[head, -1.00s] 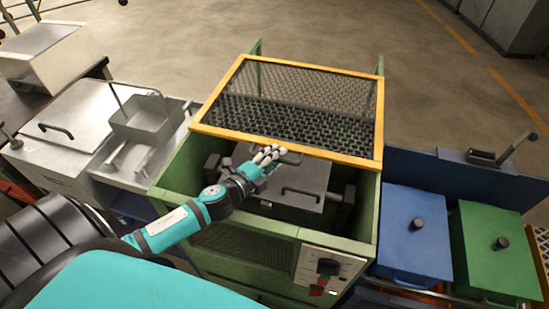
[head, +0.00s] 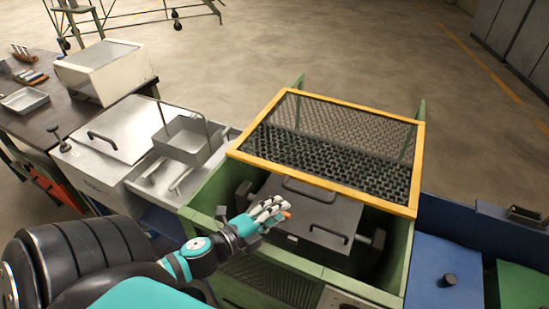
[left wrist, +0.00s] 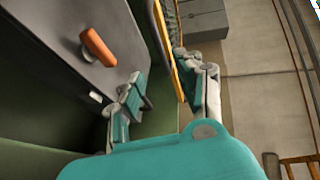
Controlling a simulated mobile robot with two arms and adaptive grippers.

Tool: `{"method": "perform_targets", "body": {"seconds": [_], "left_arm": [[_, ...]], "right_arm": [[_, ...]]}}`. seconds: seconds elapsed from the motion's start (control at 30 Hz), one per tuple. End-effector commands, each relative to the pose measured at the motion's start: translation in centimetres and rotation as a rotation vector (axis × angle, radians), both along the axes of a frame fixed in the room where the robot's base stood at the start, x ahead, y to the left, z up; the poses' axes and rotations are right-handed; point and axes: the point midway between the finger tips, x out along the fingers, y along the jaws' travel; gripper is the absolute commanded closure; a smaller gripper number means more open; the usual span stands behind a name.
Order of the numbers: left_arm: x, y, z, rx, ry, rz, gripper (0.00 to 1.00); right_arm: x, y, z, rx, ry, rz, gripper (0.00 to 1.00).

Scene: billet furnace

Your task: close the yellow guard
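The yellow guard (head: 417,172), a yellow frame with dark mesh, lies over the far part of the green furnace housing (head: 392,270). The near part of the housing is uncovered and shows a grey lid (head: 325,215) with handles. My left gripper (head: 270,212) is over this near part, on the near side of the guard's front bar and apart from it. In the left wrist view my left gripper (left wrist: 165,95) has its fingers spread with nothing between them. A yellow strip of the guard (left wrist: 162,35) passes behind the fingers there. My right gripper is not in view.
A steel bench (head: 115,135) with a wire-handled metal basket (head: 188,140) stands left of the housing. A blue bin (head: 440,280) and a green bin (head: 520,285) stand to its right. Open floor lies behind.

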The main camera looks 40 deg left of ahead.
Motion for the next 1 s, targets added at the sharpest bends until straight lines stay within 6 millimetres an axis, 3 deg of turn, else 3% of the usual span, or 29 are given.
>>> {"method": "perform_targets", "body": {"seconds": [0.37, 0.47, 0.57, 0.63, 0.8, 1.0], "left_arm": [[-0.6, 0.1, 0.1, 0.001, 0.0, 0.0, 0.65], [-0.3, 0.4, 0.6, -0.019, 0.001, 0.021, 0.78], [0.8, 1.8, 2.4, -0.114, 0.012, 0.119, 0.91], [2.0, 3.5, 4.3, -0.25, 0.03, 0.249, 1.0], [4.2, 6.7, 7.8, -0.775, 0.145, 0.653, 1.0], [4.8, 4.4, 8.5, -1.252, 0.352, 0.96, 1.0]], "right_arm": [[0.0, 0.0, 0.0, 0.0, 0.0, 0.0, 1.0], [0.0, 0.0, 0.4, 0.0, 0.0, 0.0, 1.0], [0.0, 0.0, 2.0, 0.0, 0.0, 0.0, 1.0], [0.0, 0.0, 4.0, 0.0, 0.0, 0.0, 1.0], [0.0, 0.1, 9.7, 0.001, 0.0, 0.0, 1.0], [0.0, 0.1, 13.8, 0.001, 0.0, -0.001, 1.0]]}}
